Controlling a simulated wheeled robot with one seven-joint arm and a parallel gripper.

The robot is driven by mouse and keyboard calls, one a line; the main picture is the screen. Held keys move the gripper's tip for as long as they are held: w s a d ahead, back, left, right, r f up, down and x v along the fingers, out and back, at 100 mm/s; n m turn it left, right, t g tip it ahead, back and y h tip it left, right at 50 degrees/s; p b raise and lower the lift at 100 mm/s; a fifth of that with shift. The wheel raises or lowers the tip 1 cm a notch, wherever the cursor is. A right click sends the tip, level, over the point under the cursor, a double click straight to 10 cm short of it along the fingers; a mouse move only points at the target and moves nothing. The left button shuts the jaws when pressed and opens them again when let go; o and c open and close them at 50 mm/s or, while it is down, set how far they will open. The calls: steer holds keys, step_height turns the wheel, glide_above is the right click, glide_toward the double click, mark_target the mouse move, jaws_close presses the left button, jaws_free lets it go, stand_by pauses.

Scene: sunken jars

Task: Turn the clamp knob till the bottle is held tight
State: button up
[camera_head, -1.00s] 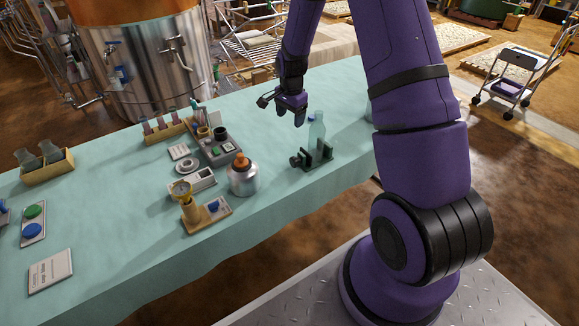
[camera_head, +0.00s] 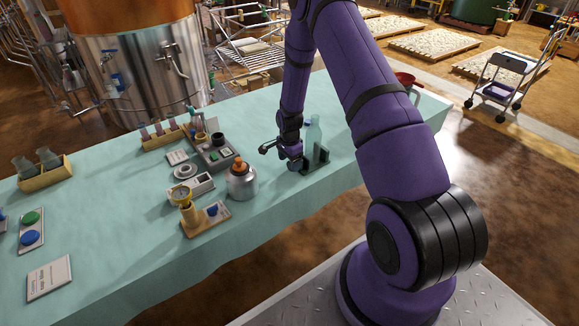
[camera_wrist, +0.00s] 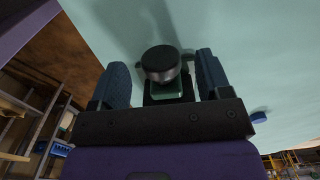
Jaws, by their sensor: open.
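The pale green bottle (camera_head: 314,132) stands upright in the dark clamp (camera_head: 322,156) near the table's front edge. My gripper (camera_head: 291,163) is low at the clamp's left side, where the knob sits, and covers most of the knob in the head view. In the wrist view the round black knob (camera_wrist: 161,62) appears between my two open fingers, with a gap on each side. A dark green part (camera_wrist: 168,91) shows just below the knob there. How tightly the bottle is held cannot be told.
A silver flask with an orange cap (camera_head: 241,180) stands left of my gripper. A red funnel (camera_head: 405,79) is at the far right end. The table's front edge is close to the clamp.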

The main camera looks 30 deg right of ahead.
steer(key=shift+f, duration=1.4)
steer(key=c, duration=0.9)
steer(key=shift+t, duration=0.3)
steer(key=t, duration=0.3)
steer(key=shift+s+d, duration=0.1)
steer(key=shift+s, duration=0.1)
steer(key=shift+t, duration=1.2)
steer(key=shift+w, duration=0.1)
